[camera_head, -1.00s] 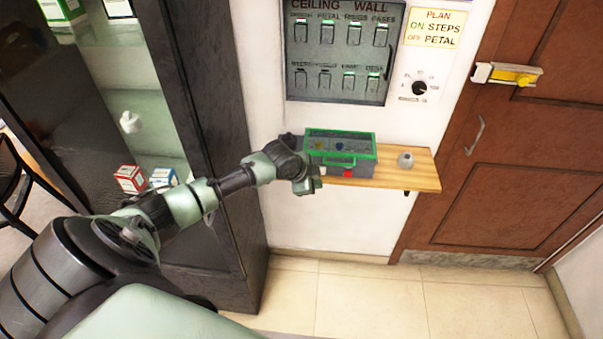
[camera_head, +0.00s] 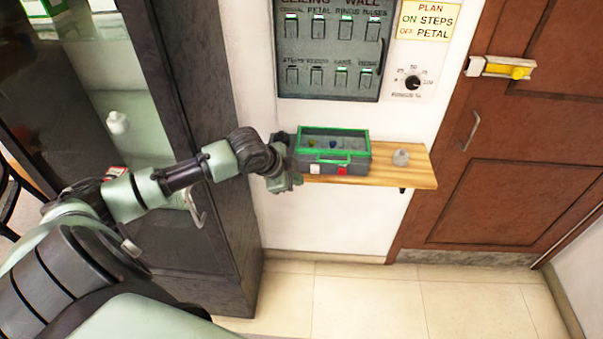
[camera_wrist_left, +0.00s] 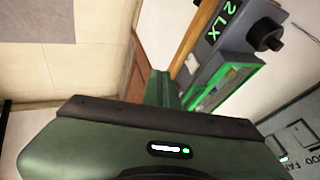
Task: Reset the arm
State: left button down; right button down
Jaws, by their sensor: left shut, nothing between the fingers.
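My left arm (camera_head: 140,192) reaches in from the left. Its gripper (camera_head: 287,181) is beside the left end of a grey box with a green-rimmed clear lid (camera_head: 333,143), at the shelf's left end. The gripper is shut and empty. In the left wrist view the shut fingers (camera_wrist_left: 162,88) point up the picture, and the grey box (camera_wrist_left: 228,62) with "2 LX" on its side is just right of them. I cannot tell if gripper and box touch. My right gripper is out of view.
The wooden shelf (camera_head: 405,178) carries the box and a small grey knob-like object (camera_head: 401,157). Above it is a switch panel (camera_head: 330,50) with a dial (camera_head: 412,83) beside it. A dark cabinet (camera_head: 212,120) stands left, a brown door (camera_head: 490,150) right. The floor (camera_head: 370,300) below is clear.

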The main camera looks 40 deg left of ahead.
pick_arm(q)
jog(key=shift+s, duration=0.1)
jog(key=s+a+f+n+y+b, duration=0.1)
jog(key=s+a+f+n+b, duration=0.1)
jog(key=f, duration=0.9)
jog(key=s+a+f+n+b, duration=0.1)
jog(key=a+f+n+b, duration=0.15)
jog(key=f, duration=0.95)
jog(key=s+d+f+n+g+b, duration=0.1)
jog(key=s+f, duration=0.4)
jog(key=f, duration=0.3)
jog(key=s+d+f+n+g, duration=0.1)
jog(key=s+f, duration=0.4)
jog(key=f, duration=0.3)
jog(key=s+d+f+g+b, duration=0.1)
jog(key=s+d+f, duration=0.4)
jog(key=s, duration=0.5)
jog(key=s+d+f+n+g+b, duration=0.1)
jog(key=s+d+f, duration=0.5)
jog(key=s, duration=0.5)
jog(key=s+d+f+g+b, duration=0.2)
jog(key=s+d+f, duration=0.3)
jog(key=s+f, duration=0.4)
jog(key=shift+s+d+n, duration=0.2)
jog(key=shift+s+n, duration=0.15)
jog(key=shift+s, duration=0.7)
